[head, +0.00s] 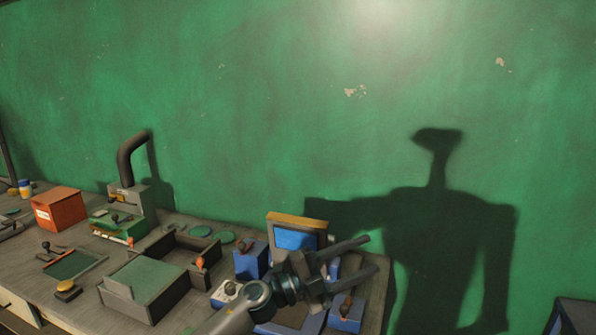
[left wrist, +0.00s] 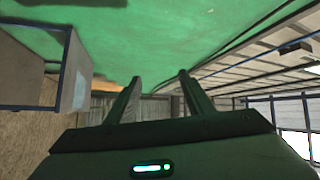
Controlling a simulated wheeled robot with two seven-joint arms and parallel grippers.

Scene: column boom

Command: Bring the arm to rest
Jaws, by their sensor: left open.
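My left gripper (head: 362,258) is open and empty in the head view. It is in front of the right end of the workbench (head: 55,290), over the blue devices there, with its fingers pointing right. In the left wrist view its two fingers (left wrist: 158,90) stand apart with nothing between them. My left arm comes in from the bottom of the head view. My right gripper is not in view.
A box with a blue screen (head: 295,238) and blue blocks (head: 250,262) stand behind and beside the gripper. An open grey box (head: 150,285), an orange box (head: 57,210) and a machine with a bent pipe (head: 130,200) stand leftward. A green wall (head: 250,100) is behind.

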